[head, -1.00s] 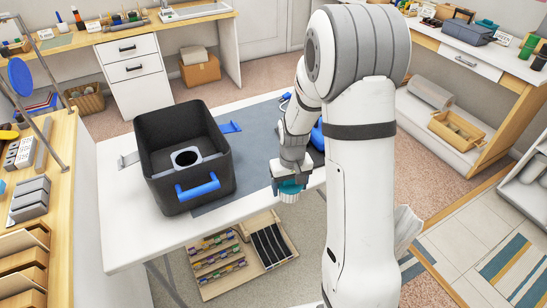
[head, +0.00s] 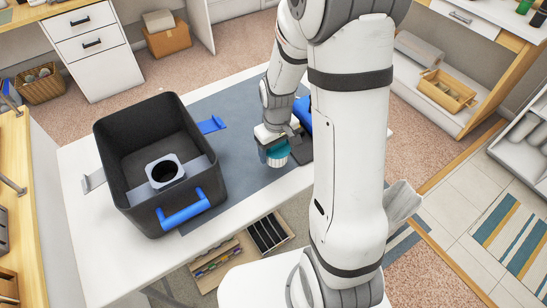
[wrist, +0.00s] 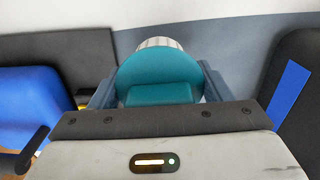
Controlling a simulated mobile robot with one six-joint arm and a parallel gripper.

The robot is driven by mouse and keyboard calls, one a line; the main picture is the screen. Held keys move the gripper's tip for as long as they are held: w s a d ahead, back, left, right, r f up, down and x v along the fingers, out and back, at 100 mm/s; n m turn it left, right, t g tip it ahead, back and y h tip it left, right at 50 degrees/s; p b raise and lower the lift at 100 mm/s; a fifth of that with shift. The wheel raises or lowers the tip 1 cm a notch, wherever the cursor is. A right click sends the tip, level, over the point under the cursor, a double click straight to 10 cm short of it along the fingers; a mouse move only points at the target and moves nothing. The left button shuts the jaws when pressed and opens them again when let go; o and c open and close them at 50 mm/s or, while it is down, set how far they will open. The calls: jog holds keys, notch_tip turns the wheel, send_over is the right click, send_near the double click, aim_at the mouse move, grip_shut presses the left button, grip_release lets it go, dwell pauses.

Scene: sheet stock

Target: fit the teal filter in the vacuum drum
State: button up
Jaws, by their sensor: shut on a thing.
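The teal filter (head: 278,151) has a teal cap and a pale ribbed body. My gripper (head: 276,143) is shut on it and holds it over the right part of the table, to the right of the drum. In the wrist view the filter (wrist: 160,76) sits between both fingers, its pale ribbed edge showing beyond the cap. The vacuum drum (head: 142,120) is a dark open box with a blue handle at the front. Inside it is a pale square mount (head: 165,172) with a round dark hole. Nothing shows in that hole.
A blue object (head: 303,113) stands on the table behind my gripper, partly hidden by my arm. Blue and grey latches (head: 212,125) stick out from the drum's sides. A grey mat (head: 232,108) lies on the white table (head: 82,225). A parts tray (head: 266,232) shows below the table's front edge.

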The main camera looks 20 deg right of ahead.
aim_at(276, 160)
jog(key=shift+s+f, duration=0.1)
jog(key=shift+f, duration=2.05)
jog(key=shift+f, duration=0.25)
jog(key=o, duration=1)
jog(key=shift+r, duration=0.1)
